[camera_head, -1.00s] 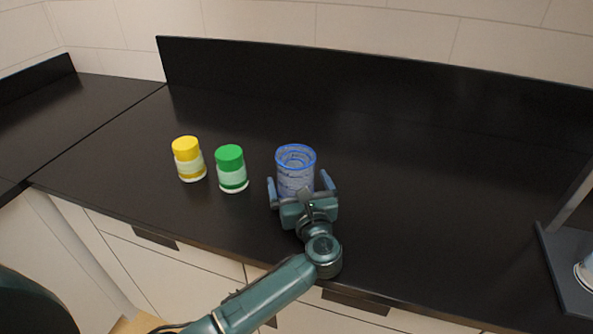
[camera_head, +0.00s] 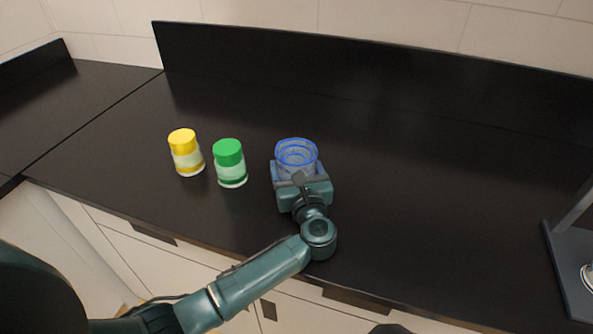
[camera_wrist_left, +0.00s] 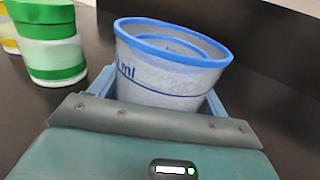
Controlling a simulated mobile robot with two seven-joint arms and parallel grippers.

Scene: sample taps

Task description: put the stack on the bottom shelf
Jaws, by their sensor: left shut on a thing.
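The stack (camera_head: 296,153) is a set of nested clear cups with blue rims, upright on the black counter in the head view. In the left wrist view the stack (camera_wrist_left: 165,75) stands between the fingers, with a blue line and "ml" lettering on its side. My left gripper (camera_head: 299,178) is shut on the stack from the near side, and its body hides the stack's lower part. I cannot tell whether the stack's base touches the counter. My right gripper is not in view. No bottom shelf can be made out clearly.
A green-capped jar (camera_head: 230,163) and a yellow-capped jar (camera_head: 186,152) stand left of the stack. A dark grey stand (camera_head: 572,262) with an upright post is at the right edge. The counter (camera_head: 430,200) between the stack and the stand is clear.

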